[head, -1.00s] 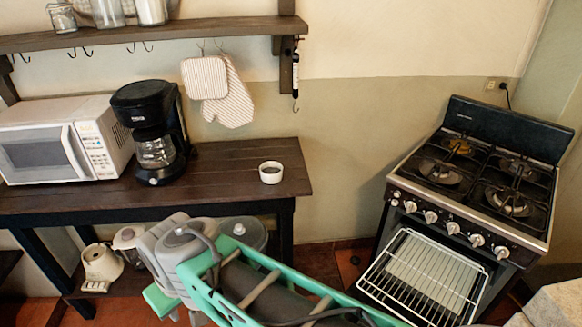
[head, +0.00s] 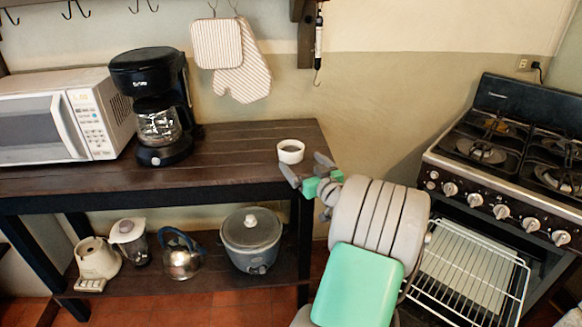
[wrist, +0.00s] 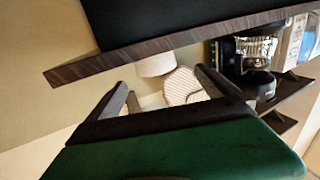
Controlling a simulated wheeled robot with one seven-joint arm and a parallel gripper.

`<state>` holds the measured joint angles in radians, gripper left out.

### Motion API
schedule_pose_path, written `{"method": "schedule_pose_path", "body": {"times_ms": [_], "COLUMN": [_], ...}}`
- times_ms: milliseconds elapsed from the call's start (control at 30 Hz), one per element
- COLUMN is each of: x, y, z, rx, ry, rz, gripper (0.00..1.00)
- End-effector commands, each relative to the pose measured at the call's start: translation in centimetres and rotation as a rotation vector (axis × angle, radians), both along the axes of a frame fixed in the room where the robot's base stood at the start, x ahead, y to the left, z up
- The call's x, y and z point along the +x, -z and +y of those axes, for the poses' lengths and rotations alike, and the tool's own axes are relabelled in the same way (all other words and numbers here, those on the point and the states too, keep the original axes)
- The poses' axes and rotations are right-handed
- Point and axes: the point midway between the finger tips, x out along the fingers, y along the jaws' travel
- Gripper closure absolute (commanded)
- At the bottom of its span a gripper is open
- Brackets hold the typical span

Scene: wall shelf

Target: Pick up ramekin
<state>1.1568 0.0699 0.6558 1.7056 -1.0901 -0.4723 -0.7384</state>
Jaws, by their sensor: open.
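The ramekin (head: 290,152) is a small white round cup standing upright near the right end of the dark wooden table (head: 225,150). It also shows in the wrist view (wrist: 156,64), beyond my fingertips and partly cut off by the table edge. My gripper (head: 306,168) is at the table's right front corner, just in front of and below the ramekin in the head view. Its two dark fingers stand apart, with nothing between them. In the wrist view the open fingers (wrist: 163,88) point toward the ramekin, with a gap left between.
A black coffee maker (head: 152,105) and a white microwave (head: 62,118) stand left on the table. Striped mitts (head: 240,65) hang on the wall behind. A rice cooker (head: 251,240) and kettle (head: 182,255) sit on the lower shelf. The stove (head: 500,165) is at right.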

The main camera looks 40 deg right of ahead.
Motion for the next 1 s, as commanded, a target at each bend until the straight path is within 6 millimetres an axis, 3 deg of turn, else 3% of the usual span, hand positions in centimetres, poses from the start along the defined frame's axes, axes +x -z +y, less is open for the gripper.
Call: {"method": "schedule_pose_path", "body": {"times_ms": [500, 733, 1000], "x": [6.9, 7.1, 7.1], "y": [-0.2, -0.2, -0.2], "z": [-2.6, -2.7, -2.7], "rx": [-0.003, -0.003, -0.003], "ry": [0.008, 0.011, 0.01], "rz": [-0.017, -0.016, -0.016], "gripper": [0.03, 0.03, 0.24]}}
